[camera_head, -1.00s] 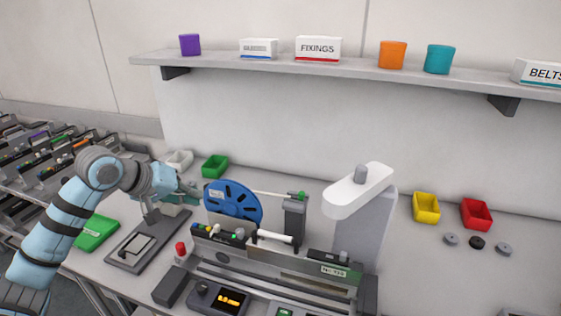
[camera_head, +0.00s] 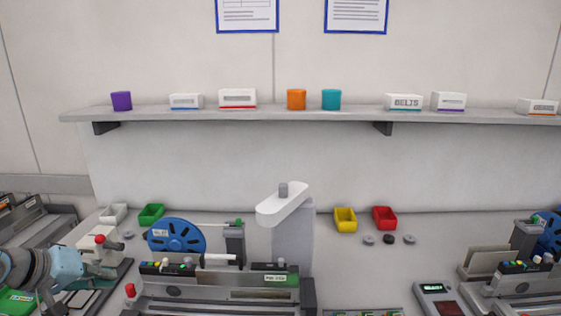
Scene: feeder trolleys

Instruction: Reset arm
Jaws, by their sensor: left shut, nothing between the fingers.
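My left arm comes in low at the left edge of the head view. Its gripper (camera_head: 98,271) is shut and empty, beside the white and grey bench device (camera_head: 104,244) with a red knob. It is left of the feeder machine (camera_head: 205,291), apart from the blue reel (camera_head: 176,236) mounted there. The gripper is small and its fingertips are hard to make out. My right gripper is out of view.
A green bin (camera_head: 152,214), a yellow bin (camera_head: 345,220) and a red bin (camera_head: 385,217) stand at the back of the bench. A white-topped column (camera_head: 293,235) rises behind the machine. A shelf (camera_head: 225,115) with boxes spans the wall.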

